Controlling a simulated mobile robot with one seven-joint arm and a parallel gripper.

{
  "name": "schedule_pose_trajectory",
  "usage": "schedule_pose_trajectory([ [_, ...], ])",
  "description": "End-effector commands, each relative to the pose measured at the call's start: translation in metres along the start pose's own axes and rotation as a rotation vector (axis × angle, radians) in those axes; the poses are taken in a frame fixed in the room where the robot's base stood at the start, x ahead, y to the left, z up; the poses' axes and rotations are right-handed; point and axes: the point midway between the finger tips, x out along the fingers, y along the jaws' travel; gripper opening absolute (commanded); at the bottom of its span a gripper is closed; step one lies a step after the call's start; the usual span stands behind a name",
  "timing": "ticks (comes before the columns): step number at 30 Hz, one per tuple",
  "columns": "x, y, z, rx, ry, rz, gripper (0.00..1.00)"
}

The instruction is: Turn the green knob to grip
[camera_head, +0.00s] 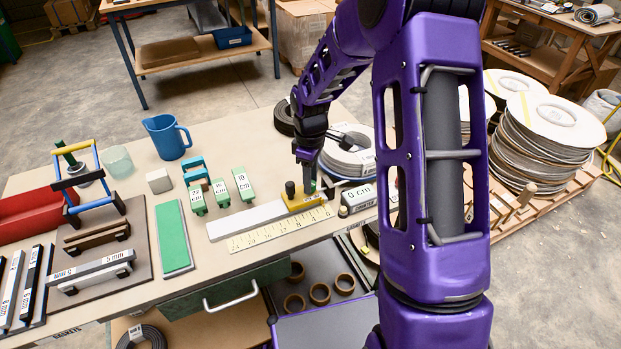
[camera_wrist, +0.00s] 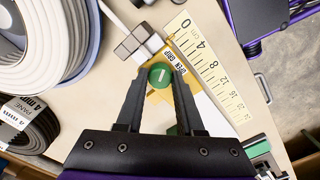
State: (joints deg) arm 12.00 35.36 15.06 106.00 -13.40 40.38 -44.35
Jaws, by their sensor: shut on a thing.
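The green knob (camera_wrist: 159,75) with a short white mark shows in the wrist view, between the fingertips of my gripper (camera_wrist: 159,79). My gripper is shut on it, one finger on each side. The knob belongs to a yellow block (camera_head: 303,201) at the end of a pale bar (camera_head: 246,219) on the bench. In the head view my gripper (camera_head: 308,184) points down at this block and hides the knob.
A ruler (camera_head: 281,228) lies in front of the bar. Green length blocks (camera_head: 243,184) stand to the left. A blue jug (camera_head: 166,138) stands farther left.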

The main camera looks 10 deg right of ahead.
Motion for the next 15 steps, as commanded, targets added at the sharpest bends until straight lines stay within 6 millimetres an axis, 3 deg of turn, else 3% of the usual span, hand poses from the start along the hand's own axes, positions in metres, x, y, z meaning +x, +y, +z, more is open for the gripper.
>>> schedule_pose_trajectory([
  [5, -0.0007, 0.0005, -0.0005, -0.002, 0.001, 0.002, 0.00],
  [6, -0.0007, 0.0005, -0.0005, -0.001, 0.001, 0.002, 0.44],
  [7, -0.0007, 0.0005, -0.0004, -0.001, 0.001, 0.002, 0.49],
  [15, -0.0005, 0.0002, -0.0002, 0.000, 0.000, 0.001, 0.49],
])
